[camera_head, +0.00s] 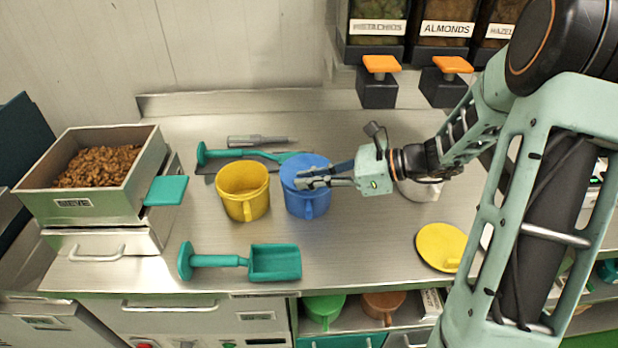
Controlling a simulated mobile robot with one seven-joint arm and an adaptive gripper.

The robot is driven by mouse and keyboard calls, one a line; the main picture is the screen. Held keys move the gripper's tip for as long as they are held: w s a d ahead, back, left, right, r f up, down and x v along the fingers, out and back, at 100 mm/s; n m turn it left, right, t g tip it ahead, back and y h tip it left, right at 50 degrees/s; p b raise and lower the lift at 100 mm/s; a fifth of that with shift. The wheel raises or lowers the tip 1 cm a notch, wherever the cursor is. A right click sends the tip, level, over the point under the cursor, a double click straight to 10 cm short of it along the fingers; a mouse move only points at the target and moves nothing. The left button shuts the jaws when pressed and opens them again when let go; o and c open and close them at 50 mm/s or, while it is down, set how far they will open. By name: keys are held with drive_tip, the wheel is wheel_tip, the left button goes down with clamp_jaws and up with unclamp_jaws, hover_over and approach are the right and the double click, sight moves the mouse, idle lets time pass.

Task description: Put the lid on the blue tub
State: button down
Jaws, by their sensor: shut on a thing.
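The blue tub (308,206) stands upright on the steel counter, to the right of the open yellow tub. A flat blue lid (303,164) covers its top. I cannot tell whether the lid is fully seated or slightly above the rim. My gripper (309,182) reaches in from the right, level over the tub, and is shut on the blue lid. The fingers hide the part of the lid that they grip.
The yellow tub (243,192) stands close on the left. A teal scoop (273,262) lies in front, a yellow lid (440,246) at right. Tools including a grey-handled one (262,140) lie behind. A nut bin (95,195) stands left; dispensers (378,85) stand at the back.

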drive_tip(key=shift+f, duration=0.1)
idle(0.3)
drive_tip(key=c, duration=2)
unclamp_jaws()
drive_tip(key=shift+o, duration=0.2)
drive_tip(key=o, duration=0.5)
drive_tip(key=shift+c, duration=0.2)
drive_tip(key=shift+r+p, duration=3.15)
drive_tip(key=shift+r, duration=0.4)
drive_tip(key=shift+f, duration=0.1)
